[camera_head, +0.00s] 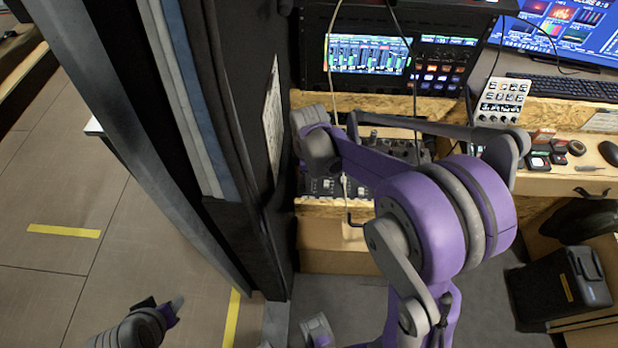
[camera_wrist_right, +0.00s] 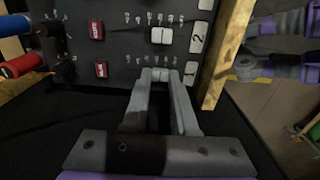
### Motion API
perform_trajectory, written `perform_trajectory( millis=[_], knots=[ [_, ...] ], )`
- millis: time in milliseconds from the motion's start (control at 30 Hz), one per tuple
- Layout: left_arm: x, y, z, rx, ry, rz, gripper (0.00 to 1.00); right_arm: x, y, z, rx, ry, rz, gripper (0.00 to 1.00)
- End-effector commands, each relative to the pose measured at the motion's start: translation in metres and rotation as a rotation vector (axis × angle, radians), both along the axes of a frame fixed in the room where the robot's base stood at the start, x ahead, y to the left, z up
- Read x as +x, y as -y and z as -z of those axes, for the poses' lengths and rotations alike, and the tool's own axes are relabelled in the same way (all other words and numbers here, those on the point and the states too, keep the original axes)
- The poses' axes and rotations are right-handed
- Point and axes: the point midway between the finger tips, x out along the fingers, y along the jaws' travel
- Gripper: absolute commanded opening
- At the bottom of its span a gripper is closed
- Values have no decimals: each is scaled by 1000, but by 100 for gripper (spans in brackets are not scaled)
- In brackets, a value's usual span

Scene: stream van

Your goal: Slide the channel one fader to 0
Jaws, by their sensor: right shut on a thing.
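The dark mixer panel (camera_head: 325,187) sits on the wooden desk in the head view, partly hidden by my right arm. In the right wrist view the panel (camera_wrist_right: 110,75) fills the upper part, with number keys including a white "2" (camera_wrist_right: 198,38). A white fader cap (camera_wrist_right: 161,36) stands in the row of that key, clear of my fingers. My right gripper (camera_wrist_right: 161,75) is at the panel in the row below, its fingertips closed around the channel one fader, which they mostly hide. An end of my left arm shows at the lower left of the head view; its jaws are unclear.
A rack unit with a lit screen (camera_head: 368,55) stands behind the mixer. A small white control pad (camera_head: 502,97), keyboard (camera_head: 565,88) and mouse (camera_head: 608,152) are at the right. Red connectors (camera_wrist_right: 20,66) stick out at the panel's left. A dark partition (camera_head: 245,150) stands close on the left.

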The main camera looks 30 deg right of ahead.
Motion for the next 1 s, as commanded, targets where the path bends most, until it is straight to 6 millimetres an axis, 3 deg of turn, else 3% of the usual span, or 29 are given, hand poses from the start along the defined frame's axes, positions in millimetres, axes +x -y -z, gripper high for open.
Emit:
perform_trajectory(
  millis=[267,567,800,833,1000],
  knots=[
    [0,0,0,0,0,0,51,0,0,0,0,0,0,0],
    [-1,0,4,0,-2,0,51,26,16,0,-1,-1,2,0],
    [-1,0,3,0,-1,0,51,26,16,0,0,0,0,0],
    [-1,0,3,0,-1,0,51,26,16,0,0,0,0,31],
    [-1,0,3,0,-1,0,51,26,16,0,0,0,0,57]
  ],
)
